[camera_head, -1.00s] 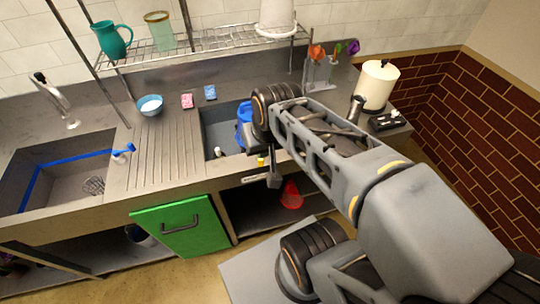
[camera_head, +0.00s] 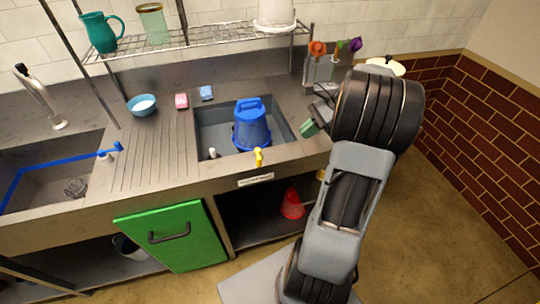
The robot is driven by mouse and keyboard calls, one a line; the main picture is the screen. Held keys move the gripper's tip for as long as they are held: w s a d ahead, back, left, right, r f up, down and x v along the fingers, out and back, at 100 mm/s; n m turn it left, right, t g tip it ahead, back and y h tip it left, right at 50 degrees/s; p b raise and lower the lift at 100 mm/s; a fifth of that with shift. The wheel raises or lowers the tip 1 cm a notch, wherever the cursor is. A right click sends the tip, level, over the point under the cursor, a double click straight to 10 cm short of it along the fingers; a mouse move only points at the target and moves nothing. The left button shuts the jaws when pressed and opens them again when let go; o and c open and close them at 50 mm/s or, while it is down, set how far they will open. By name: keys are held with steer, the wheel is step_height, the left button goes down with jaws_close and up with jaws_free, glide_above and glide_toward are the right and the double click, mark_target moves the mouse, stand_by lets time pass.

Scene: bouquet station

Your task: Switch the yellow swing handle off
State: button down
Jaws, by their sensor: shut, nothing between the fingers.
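The yellow swing handle (camera_head: 258,156) sits on the front edge of the counter, just in front of the right sink. It stands roughly upright above a small white label (camera_head: 256,180). My gripper (camera_head: 309,128) is to the right of the handle, at the right rim of the sink, and apart from the handle. Its greenish fingers look closed and empty. Part of my gripper and wrist is hidden behind my dark arm joint.
A blue bucket (camera_head: 251,128) stands upside down in the right sink (camera_head: 213,138). A white plug or knob (camera_head: 212,153) is near its front left. A green cabinet door (camera_head: 180,236) hangs below the counter. A red object (camera_head: 292,204) lies on the lower shelf.

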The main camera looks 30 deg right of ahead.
steer(key=shift+a, duration=0.15)
glide_toward(258, 155)
step_height(258, 155, down, 3)
steer(key=s, duration=0.3)
steer(key=shift+w+a+f, duration=0.15)
steer(key=shift+w+a, duration=0.05)
steer(key=shift+a, duration=0.6)
steer(key=shift+w+a+f, duration=0.15)
steer(key=shift+a, duration=0.65)
steer(key=shift+w+a+f, duration=0.15)
steer(key=shift+w+a, duration=0.05)
steer(key=shift+a, duration=0.55)
steer(key=shift+p, duration=0.3)
